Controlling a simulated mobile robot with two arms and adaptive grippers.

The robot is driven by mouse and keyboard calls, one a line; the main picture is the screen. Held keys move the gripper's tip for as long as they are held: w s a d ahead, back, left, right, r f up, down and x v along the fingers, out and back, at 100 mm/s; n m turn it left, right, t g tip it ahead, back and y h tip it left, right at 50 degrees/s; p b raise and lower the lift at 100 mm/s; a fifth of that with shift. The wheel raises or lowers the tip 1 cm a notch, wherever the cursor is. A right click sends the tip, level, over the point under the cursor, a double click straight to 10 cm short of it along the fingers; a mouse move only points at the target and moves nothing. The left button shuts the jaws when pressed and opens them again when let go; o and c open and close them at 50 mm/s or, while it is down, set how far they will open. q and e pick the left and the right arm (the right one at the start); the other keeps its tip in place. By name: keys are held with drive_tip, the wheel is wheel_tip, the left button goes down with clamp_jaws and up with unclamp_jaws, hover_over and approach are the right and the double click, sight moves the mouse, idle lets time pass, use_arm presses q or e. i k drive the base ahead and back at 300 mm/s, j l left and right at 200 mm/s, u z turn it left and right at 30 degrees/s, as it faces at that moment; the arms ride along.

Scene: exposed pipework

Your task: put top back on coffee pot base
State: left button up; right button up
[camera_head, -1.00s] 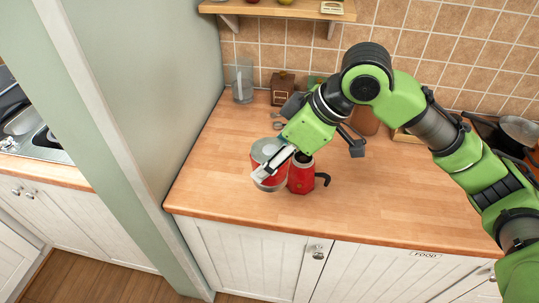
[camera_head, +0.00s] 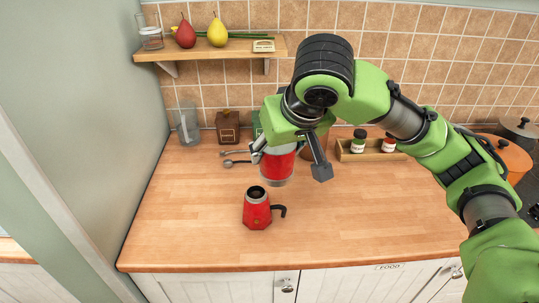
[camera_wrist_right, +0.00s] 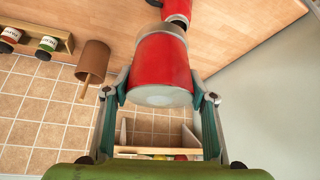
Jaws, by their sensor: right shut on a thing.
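The coffee pot base (camera_head: 257,212) is red, with a round dark opening on top and a black handle to its right. It stands upright on the wooden counter, and part of it shows at the top of the right wrist view (camera_wrist_right: 178,8). My right gripper (camera_head: 268,150) is shut on the red pot top (camera_head: 277,168), which has a pale grey end. The top is behind and to the right of the base, apart from it. In the right wrist view the top (camera_wrist_right: 160,62) sits between both fingers. My left gripper is not in view.
Spoons (camera_head: 236,162), a glass jug (camera_head: 187,123) and a brown grinder (camera_head: 227,126) stand or lie behind. A spice rack (camera_head: 365,155) is at the back right. A shelf (camera_head: 215,50) with pears hangs above. The front counter is clear.

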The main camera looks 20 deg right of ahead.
sight(255, 217)
drive_tip(key=l, duration=0.55)
drive_tip(key=k+l, duration=0.15)
drive_tip(key=l, duration=1)
drive_tip(key=k+l+u, duration=0.1)
drive_tip(key=l, duration=0.5)
drive_tip(key=k+l, duration=0.1)
drive_tip(key=l, duration=0.45)
drive_tip(key=k+l, duration=0.1)
drive_tip(key=l, duration=0.45)
